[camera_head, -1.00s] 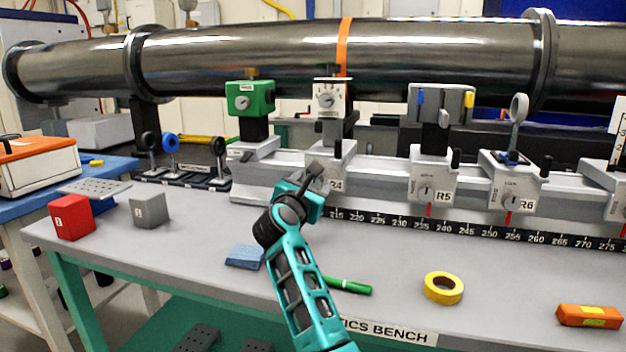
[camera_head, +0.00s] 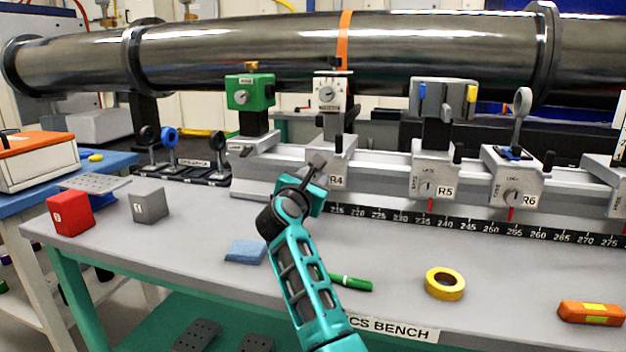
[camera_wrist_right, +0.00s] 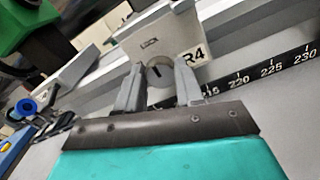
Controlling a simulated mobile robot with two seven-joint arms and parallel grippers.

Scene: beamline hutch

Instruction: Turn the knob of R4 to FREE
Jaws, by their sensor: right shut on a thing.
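The R4 carrier (camera_head: 338,177) is a light grey block on the rail, with a white dial unit (camera_head: 331,93) above it. My right gripper (camera_head: 314,170) is at the front face of R4, to the left of its label. In the right wrist view the R4 plate (camera_wrist_right: 160,45) fills the upper middle. There my right gripper (camera_wrist_right: 158,85) has its two grey fingers on either side of the R4 knob (camera_wrist_right: 157,75), which shows only partly between them, with a dark mark. The knob's LOCK and FREE lettering cannot be read. My left gripper is not in view.
Carriers R5 (camera_head: 433,175) and R6 (camera_head: 515,180) stand to the right on the rail, with a black scale (camera_head: 470,228) below. A green unit (camera_head: 249,92) stands to the left. A blue cloth (camera_head: 245,251), a green marker (camera_head: 350,283) and yellow tape (camera_head: 445,283) lie on the bench.

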